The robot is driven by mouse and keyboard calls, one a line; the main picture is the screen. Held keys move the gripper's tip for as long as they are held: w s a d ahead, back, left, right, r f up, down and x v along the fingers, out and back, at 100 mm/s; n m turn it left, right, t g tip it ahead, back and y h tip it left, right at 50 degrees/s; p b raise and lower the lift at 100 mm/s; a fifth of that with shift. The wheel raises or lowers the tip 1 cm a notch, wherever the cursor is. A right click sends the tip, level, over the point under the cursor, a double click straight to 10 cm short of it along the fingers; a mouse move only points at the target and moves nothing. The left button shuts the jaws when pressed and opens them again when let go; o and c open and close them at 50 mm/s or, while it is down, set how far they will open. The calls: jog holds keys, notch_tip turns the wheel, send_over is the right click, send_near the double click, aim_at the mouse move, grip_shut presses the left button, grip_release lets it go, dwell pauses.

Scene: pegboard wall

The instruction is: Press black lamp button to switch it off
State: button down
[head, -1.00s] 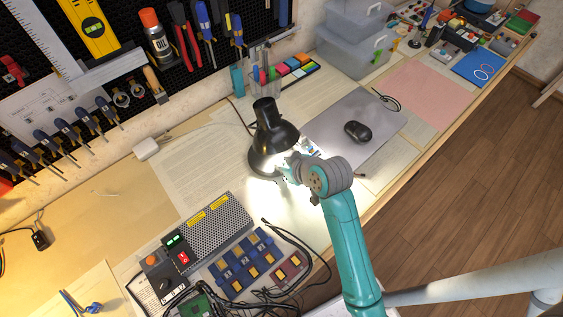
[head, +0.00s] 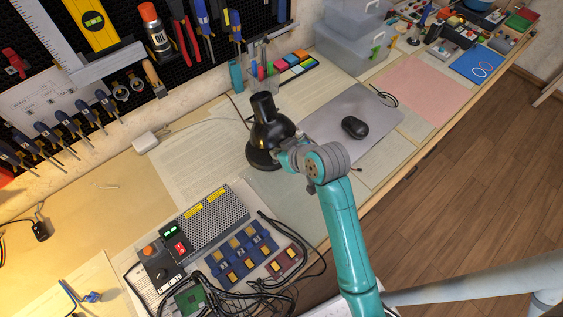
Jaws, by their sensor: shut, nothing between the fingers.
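A black desk lamp (head: 269,131) stands on the workbench in the middle of the head view, its shade tipped down over its round base. No bright pool of light shows on the papers around it, so the lamp looks off. My gripper (head: 281,157) is at the right side of the lamp, under the shade's edge by the base. The fingers are small here and shut, with nothing seen between them. The lamp's button is hidden behind the gripper and shade, and I cannot tell whether the fingers touch it.
A grey power supply box (head: 213,222) and blue modules (head: 241,255) with black cables lie in front of the lamp. A grey mat (head: 345,122) with a black mouse (head: 354,127) is to the right. A pen cup (head: 263,78) and a pegboard with tools are behind.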

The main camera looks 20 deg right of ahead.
jog(key=v, duration=1)
jog(key=shift+r, duration=0.25)
jog(key=shift+m+t+h, duration=0.5)
jog(key=shift+m+t, duration=0.3)
jog(key=shift+m, duration=0.1)
jog(key=s+f, duration=0.3)
jog(key=f, duration=0.1)
jog(key=s+a+f, duration=0.1)
jog(key=s+f, duration=0.1)
jog(key=shift+s+f, duration=0.3)
jog(key=shift+s, duration=0.05)
jog(key=shift+m+t+h, duration=0.5)
jog(key=shift+m+t, duration=0.1)
jog(key=shift+t, duration=0.1)
jog(key=s+f, duration=0.1)
jog(key=s, duration=0.3)
jog(key=s+f, duration=0.1)
jog(key=s, duration=0.2)
jog(key=shift+s+a+f, duration=0.1)
jog(key=shift+f, duration=0.2)
jog(key=s+r+t, duration=0.1)
jog(key=s+r, duration=0.1)
jog(key=s, duration=0.7)
jog(key=s+r+t, duration=0.2)
jog(key=s+r, duration=0.1)
jog(key=s, duration=0.6)
jog(key=shift+s+a+r, duration=0.25)
